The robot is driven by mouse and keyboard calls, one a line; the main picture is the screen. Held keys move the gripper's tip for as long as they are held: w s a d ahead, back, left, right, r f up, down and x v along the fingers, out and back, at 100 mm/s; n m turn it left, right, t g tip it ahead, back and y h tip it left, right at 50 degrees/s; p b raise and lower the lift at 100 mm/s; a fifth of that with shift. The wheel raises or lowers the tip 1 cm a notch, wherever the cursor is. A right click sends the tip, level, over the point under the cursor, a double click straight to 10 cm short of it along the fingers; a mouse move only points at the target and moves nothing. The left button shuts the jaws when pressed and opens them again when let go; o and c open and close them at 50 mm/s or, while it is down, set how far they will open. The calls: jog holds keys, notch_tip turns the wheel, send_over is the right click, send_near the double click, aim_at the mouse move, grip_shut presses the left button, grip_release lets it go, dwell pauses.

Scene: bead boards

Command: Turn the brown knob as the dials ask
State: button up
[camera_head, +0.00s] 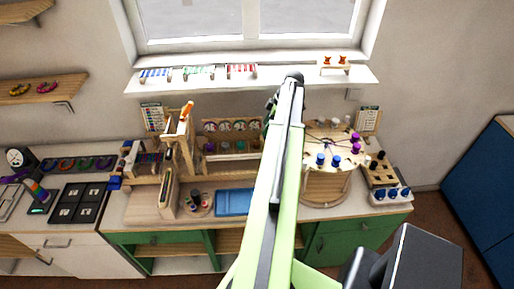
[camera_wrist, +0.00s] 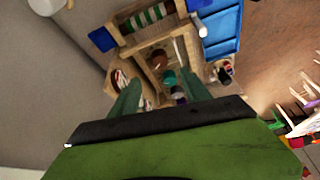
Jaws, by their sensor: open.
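A wooden dial rack (camera_head: 203,128) stands on the counter under the window sill, with several round white dials (camera_head: 224,126) along its top and coloured knobs below, a purple knob (camera_head: 210,147) among them. The dial readings are too small to tell. In the wrist view, a round brown thing (camera_wrist: 159,59), likely the brown knob, sits in a wooden frame beyond a teal one (camera_wrist: 169,77) and a purple one (camera_wrist: 179,93). My gripper (camera_wrist: 163,84) is open, its green fingers apart on either side of this row. Contact cannot be told. In the head view my arm hides the gripper.
A round wooden stand (camera_head: 326,148) with purple and blue pegs is right of my arm. A blue tray (camera_head: 234,202) lies on the counter front. A wooden post frame (camera_head: 181,130) stands left of the rack. The window sill (camera_head: 200,83) overhangs behind.

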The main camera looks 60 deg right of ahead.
aim_at(257, 142)
jog(key=b+x, duration=0.8)
jog(key=x, duration=0.2)
jog(key=shift+w+a+f, duration=0.1)
jog(key=shift+a+f, duration=0.05)
jog(key=shift+f, duration=0.15)
jog(key=shift+r, duration=0.1)
jog(key=shift+w, duration=0.1)
grip_shut()
